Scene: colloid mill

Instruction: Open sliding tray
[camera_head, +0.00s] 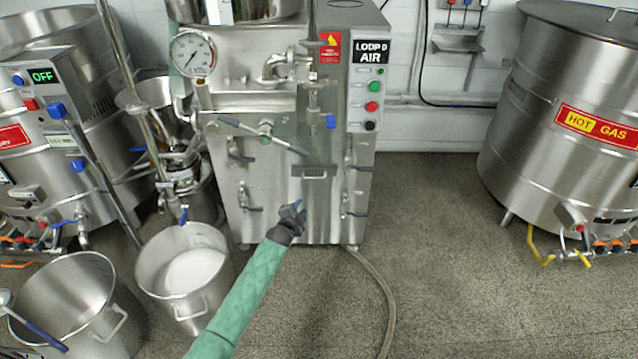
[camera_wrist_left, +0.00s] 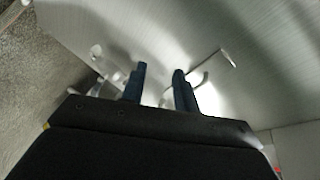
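The steel machine cabinet (camera_head: 275,140) stands in the middle of the head view. A small grey tray front with a bar handle (camera_head: 315,174) sits on its front face and looks closed. My left gripper (camera_head: 293,207) is just below and left of this handle, apart from it as far as I can tell. In the left wrist view its two dark fingers (camera_wrist_left: 160,85) are parted, with only bright metal panel showing between them. Bent metal rods (camera_wrist_left: 222,62) show beside the fingers; I cannot tell whether one is the tray handle. My right gripper is not in view.
Side latches (camera_head: 354,168) and a slanted lever (camera_head: 262,134) stick out from the cabinet front. A steel pot with white contents (camera_head: 183,272) stands at lower left. A hose (camera_head: 378,290) lies on the floor. Open floor (camera_head: 440,220) lies to the right.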

